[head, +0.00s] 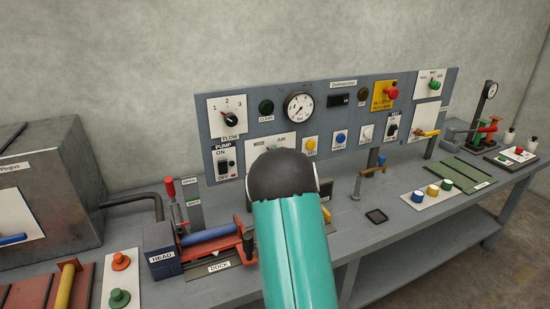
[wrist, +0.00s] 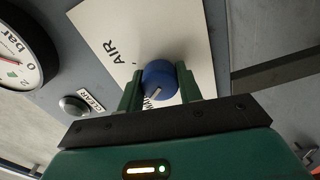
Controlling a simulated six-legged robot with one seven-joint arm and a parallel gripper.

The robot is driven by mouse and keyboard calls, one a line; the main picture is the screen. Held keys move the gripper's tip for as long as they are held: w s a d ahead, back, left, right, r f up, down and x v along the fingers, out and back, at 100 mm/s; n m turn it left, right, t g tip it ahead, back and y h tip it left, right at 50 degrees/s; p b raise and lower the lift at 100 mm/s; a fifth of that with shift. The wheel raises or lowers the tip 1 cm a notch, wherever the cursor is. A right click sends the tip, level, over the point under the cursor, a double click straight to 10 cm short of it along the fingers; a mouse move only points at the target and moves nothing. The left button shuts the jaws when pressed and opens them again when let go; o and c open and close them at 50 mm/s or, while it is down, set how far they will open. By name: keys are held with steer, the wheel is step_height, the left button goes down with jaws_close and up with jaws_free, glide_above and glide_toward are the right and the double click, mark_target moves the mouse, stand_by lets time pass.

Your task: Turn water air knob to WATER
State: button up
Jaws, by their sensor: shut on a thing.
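The water air knob (wrist: 160,76) is blue and round, on a white plate (wrist: 175,28) with the word AIR at its left in the wrist view. A second label beside the knob is mostly hidden by my gripper. My gripper (wrist: 160,84) has its two green fingers on either side of the knob, shut on it. A pale mark on the knob points down and to the left in the wrist view, toward the partly hidden label. In the head view the WATER and AIR plate (head: 258,145) shows in part; my arm hides the knob and my fingers.
In the wrist view, a gauge (wrist: 22,55) and a CLEAR button (wrist: 73,104) are left of the plate. In the head view, a FLOW knob (head: 231,119), a pump switch (head: 224,167) and a yellow button (head: 310,146) surround the plate on the panel. A blue-handled dock device (head: 208,236) stands below, left of my arm.

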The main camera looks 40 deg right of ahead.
steer(key=o, duration=1)
steer(key=v, duration=1.3)
steer(key=shift+s, duration=0.4)
steer(key=shift+a, duration=0.1)
